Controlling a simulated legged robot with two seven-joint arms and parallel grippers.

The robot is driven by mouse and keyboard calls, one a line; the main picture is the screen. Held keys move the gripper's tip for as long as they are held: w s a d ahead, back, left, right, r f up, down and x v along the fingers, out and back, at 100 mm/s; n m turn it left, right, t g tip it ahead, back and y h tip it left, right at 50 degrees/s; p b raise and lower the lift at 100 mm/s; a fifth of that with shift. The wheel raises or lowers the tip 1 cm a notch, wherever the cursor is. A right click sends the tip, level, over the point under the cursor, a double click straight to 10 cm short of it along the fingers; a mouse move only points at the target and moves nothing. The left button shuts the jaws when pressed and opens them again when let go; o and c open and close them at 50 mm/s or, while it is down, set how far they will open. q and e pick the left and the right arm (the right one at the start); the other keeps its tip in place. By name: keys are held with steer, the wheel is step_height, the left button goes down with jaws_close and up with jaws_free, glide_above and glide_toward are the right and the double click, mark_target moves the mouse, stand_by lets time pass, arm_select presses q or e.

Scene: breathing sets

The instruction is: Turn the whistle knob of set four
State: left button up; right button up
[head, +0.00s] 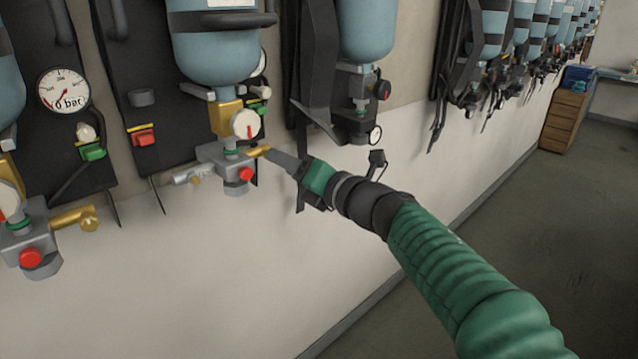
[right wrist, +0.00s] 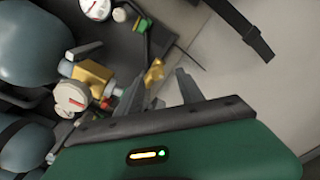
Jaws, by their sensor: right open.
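The breathing set in front of me has a blue cylinder (head: 215,50) with its valve block (head: 222,158) below. A short brass knob (head: 260,151) sticks out of the block to the right; I take it for the whistle knob, but no set number is readable. A red knob (head: 246,174) sits just below it. My right gripper (head: 273,157) reaches in from the right with its tips close to the brass knob. In the right wrist view the fingers are apart and the brass knob (right wrist: 154,72) shows between and just beyond their tips. Contact cannot be told. My left gripper is not in view.
A neighbouring set hangs at the left, with its own brass fitting (head: 75,218) and a pressure gauge (head: 63,90). Another set's cylinder (head: 366,28) hangs to the right, its hardware above my gripper. The white wall (head: 160,290) below is clear. A wooden cabinet (head: 565,118) stands far right.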

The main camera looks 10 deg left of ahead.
steer(key=v, duration=1.3)
steer(key=shift+b, duration=0.3)
steer(key=w+a+m+p, duration=0.5)
steer(key=m+p, duration=0.6)
steer(key=m, duration=0.3)
steer(key=w+a+m+p, duration=0.4)
steer(key=a+m+p, duration=0.4)
steer(key=m+p, duration=0.4)
steer(key=m, duration=0.2)
steer(key=shift+w+m, duration=0.4)
steer(key=shift+f, duration=0.15)
jaws_close()
